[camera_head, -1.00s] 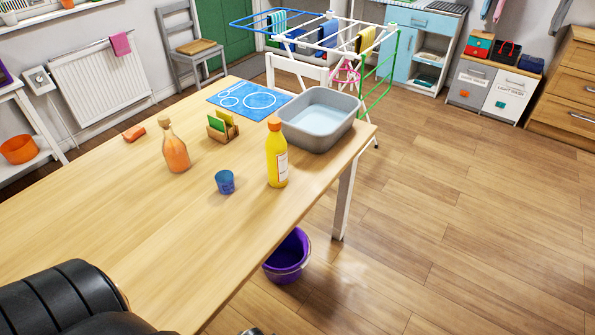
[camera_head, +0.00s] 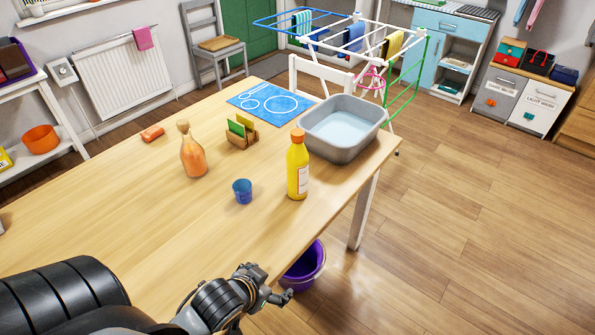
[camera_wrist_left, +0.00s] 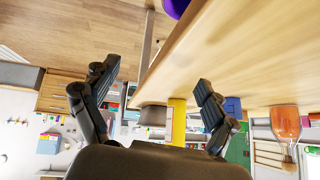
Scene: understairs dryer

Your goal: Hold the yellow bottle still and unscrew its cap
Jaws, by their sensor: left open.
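The yellow bottle (camera_head: 298,170) stands upright on the wooden table near its right edge, its orange cap (camera_head: 298,134) on top. The left wrist view shows the yellow bottle (camera_wrist_left: 177,122) upside down, beyond the left gripper and partly hidden by its body. My left gripper (camera_head: 268,290) is at the table's front right edge, nearer to me than the bottle and apart from it. In the left wrist view its two fingers (camera_wrist_left: 155,82) are spread with nothing between them. My right gripper is in neither view.
A grey basin (camera_head: 345,130) of water stands just behind the bottle. A blue cup (camera_head: 242,190), an orange-filled bottle (camera_head: 193,155) and a sponge holder (camera_head: 242,132) stand to its left. A purple bucket (camera_head: 305,268) is on the floor below the table edge.

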